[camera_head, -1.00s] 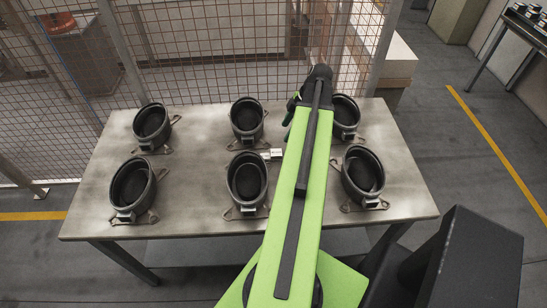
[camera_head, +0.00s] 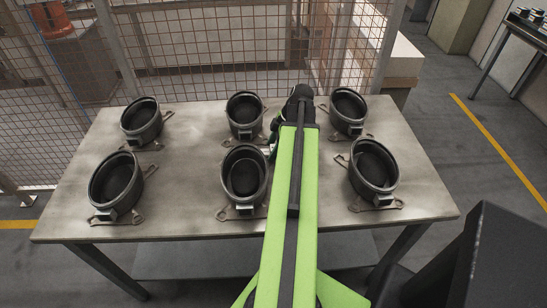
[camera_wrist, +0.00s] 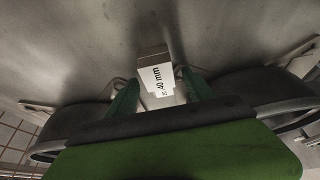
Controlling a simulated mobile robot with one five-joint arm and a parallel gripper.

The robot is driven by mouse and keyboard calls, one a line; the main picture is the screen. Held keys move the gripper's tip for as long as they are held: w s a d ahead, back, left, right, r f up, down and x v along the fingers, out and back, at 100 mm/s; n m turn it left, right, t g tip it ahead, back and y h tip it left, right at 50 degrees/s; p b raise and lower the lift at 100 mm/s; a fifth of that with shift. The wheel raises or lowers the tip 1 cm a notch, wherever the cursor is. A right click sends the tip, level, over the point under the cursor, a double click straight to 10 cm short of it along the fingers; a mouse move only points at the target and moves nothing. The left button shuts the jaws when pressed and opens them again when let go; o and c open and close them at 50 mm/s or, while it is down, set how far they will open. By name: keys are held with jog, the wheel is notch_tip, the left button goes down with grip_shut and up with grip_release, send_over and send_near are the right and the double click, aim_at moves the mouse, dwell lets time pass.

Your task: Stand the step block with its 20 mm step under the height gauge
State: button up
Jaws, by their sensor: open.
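The step block (camera_wrist: 155,72) shows in the wrist view as a pale stepped piece on the metal table. Its white label reads "40 mm", with a smaller mark below that I cannot read. My gripper (camera_wrist: 160,95) is open, with one green finger on either side of the block's lower end in the picture. I cannot tell whether the fingers touch it. In the head view my gripper (camera_head: 274,132) is over the middle of the table, mostly behind my arm, and the block is hidden there. I cannot make out a height gauge in either view.
Several black round compressor housings with brackets stand in two rows on the table (camera_head: 195,165), including a front middle one (camera_head: 245,175) and a back middle one (camera_head: 244,115) close to my gripper. A mesh fence (camera_head: 220,50) stands behind. Bare tabletop lies between the housings.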

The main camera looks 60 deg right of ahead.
jog(key=shift+w+f, duration=0.1)
jog(key=shift+f, duration=0.15)
grip_shut()
dwell(1.3)
